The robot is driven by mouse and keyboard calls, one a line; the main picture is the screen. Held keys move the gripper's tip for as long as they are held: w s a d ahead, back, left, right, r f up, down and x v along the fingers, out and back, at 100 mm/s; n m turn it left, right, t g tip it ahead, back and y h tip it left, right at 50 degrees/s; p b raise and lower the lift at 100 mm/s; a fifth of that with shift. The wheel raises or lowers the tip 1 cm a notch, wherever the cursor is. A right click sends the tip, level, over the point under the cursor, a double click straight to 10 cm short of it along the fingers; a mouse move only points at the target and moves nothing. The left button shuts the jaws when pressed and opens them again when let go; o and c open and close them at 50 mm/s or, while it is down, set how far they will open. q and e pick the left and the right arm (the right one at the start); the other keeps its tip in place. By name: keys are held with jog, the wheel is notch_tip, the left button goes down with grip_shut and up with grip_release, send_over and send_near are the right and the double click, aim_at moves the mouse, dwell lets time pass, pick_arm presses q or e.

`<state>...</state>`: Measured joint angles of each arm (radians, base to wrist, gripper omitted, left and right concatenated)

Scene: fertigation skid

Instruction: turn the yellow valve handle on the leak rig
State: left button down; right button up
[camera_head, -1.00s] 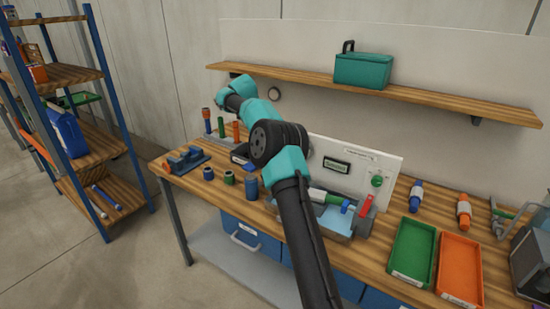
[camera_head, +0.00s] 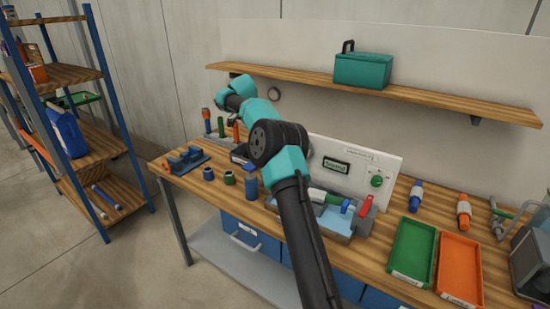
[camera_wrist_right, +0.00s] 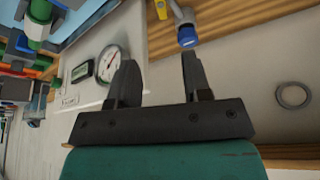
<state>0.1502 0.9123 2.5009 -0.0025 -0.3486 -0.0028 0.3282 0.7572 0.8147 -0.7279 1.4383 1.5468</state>
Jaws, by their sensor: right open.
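In the right wrist view a yellow piece (camera_wrist_right: 162,9), apparently the valve handle, shows at the top edge, partly cut off, beside a grey pipe with a blue end (camera_wrist_right: 187,37). My right gripper (camera_wrist_right: 158,60) is open and empty, its fingers apart. The yellow piece and blue end lie beyond its fingertips, with no contact visible. The leak rig's white panel (camera_wrist_right: 92,50) carries a round gauge and a dark display. In the head view the panel (camera_head: 385,163) stands at the back of the bench; my arm covers its left part, and no yellow handle shows. My left gripper is out of view.
A wooden shelf (camera_head: 430,96) with a teal box (camera_head: 362,71) runs above the bench. Green (camera_head: 393,272) and orange (camera_head: 441,291) trays lie at the right. Blue and green cylinders and upright fittings stand left of the arm. A ring (camera_wrist_right: 293,96) is on the wall.

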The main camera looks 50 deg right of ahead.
jog(key=shift+f, duration=0.1)
jog(key=x, duration=1.7)
jog(key=shift+f, duration=0.1)
jog(key=shift+c, duration=0.3)
grip_shut()
